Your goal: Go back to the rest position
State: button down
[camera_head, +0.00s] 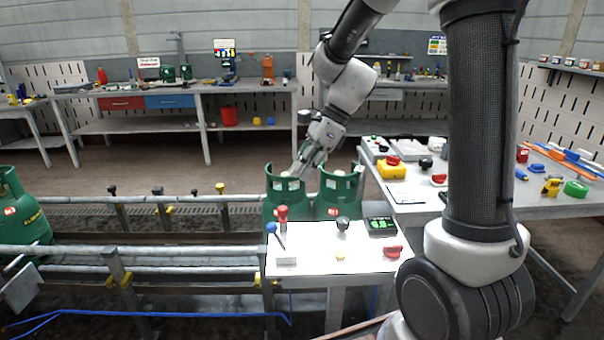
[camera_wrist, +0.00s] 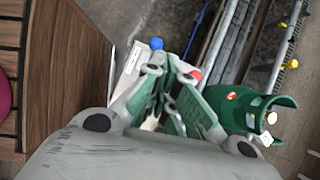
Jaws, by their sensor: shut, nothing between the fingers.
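My gripper (camera_head: 297,171) is shut and empty. In the head view it points down and left from the end of my arm, over or just in front of the tops of two green gas cylinders; the exact gap cannot be told. The left cylinder (camera_head: 272,207) and the right cylinder (camera_head: 341,190) stand side by side behind the white control panel. In the wrist view my gripper's fingers (camera_wrist: 172,118) fill the middle, and one green cylinder (camera_wrist: 232,115) lies to their right.
The white control panel (camera_head: 325,262) bears a blue-knobbed lever (camera_head: 272,230), a red knob and buttons. Conveyor rails (camera_head: 180,250) run left to another green cylinder (camera_head: 22,212). A cluttered table (camera_head: 540,205) stands at right. Workbenches (camera_head: 180,90) line the back, with open floor before them.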

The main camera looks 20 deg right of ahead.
jog(key=s+d+r+n+t+h, duration=0.2)
jog(key=s+d+r+n+h, duration=0.1)
jog(key=s+d+n, duration=0.4)
jog(key=s+d+r+n+t+h, duration=0.2)
jog(key=s+d+r+n, duration=0.3)
jog(key=s+n, duration=0.7)
jog(key=shift+s+d+n+h, duration=0.3)
jog(key=shift+s+d+h, duration=0.3)
jog(key=shift+s+d, duration=0.65)
jog(key=shift+s+a, duration=0.15)
